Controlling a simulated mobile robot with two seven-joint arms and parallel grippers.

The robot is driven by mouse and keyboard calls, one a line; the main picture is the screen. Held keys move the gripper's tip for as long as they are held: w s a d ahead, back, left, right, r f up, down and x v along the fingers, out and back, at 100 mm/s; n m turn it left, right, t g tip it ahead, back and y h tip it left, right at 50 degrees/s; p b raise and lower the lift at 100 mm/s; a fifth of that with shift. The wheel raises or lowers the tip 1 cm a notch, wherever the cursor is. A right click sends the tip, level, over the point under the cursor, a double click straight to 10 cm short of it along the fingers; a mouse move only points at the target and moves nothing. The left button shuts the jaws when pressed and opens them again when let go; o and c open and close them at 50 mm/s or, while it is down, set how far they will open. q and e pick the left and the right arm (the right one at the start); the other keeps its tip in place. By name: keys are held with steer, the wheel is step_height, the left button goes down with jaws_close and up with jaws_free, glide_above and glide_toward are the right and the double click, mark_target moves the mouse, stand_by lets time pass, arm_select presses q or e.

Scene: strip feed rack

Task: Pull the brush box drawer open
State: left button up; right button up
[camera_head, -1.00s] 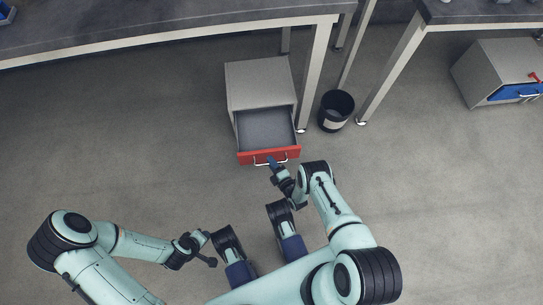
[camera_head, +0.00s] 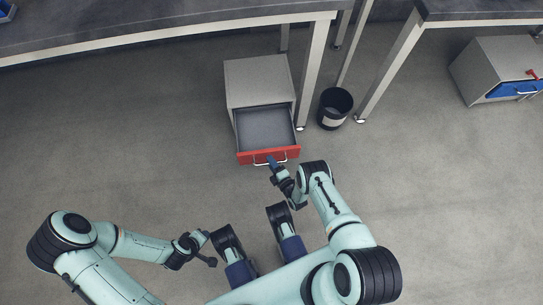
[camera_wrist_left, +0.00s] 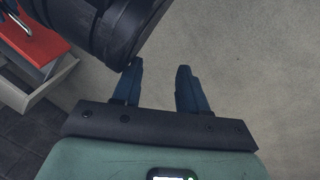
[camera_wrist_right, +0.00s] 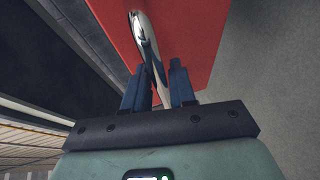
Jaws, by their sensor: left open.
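A grey cabinet (camera_head: 257,80) stands on the floor under the bench. Its red-fronted drawer (camera_head: 250,158) is pulled well out, and its grey inside looks empty. A pale curved handle (camera_head: 288,158) is on the front; it also shows close up in the right wrist view (camera_wrist_right: 143,35). My right gripper (camera_head: 273,164) is at this handle, with the handle bar between its nearly closed fingers (camera_wrist_right: 160,75). My left gripper (camera_head: 213,247) is low in the head view, away from the drawer. Its fingers (camera_wrist_left: 160,75) are apart and empty.
A black bin (camera_head: 335,107) stands right of the cabinet, beside the bench leg (camera_head: 312,80). Another grey cabinet with a blue front (camera_head: 513,91) is at the far right. The floor left of the drawer is clear.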

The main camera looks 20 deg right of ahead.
arm_select(q)
step_height(320, 180, up, 6)
steer(key=s+d+p, duration=0.1)
steer(key=d+p, duration=0.1)
steer(key=p, duration=0.2)
steer(key=shift+s+d+f+m+h, duration=0.2)
steer(key=shift+s+d+m+h, duration=0.05)
steer(key=shift+d+m+h, duration=0.1)
arm_select(e)
steer(key=v, duration=1.3)
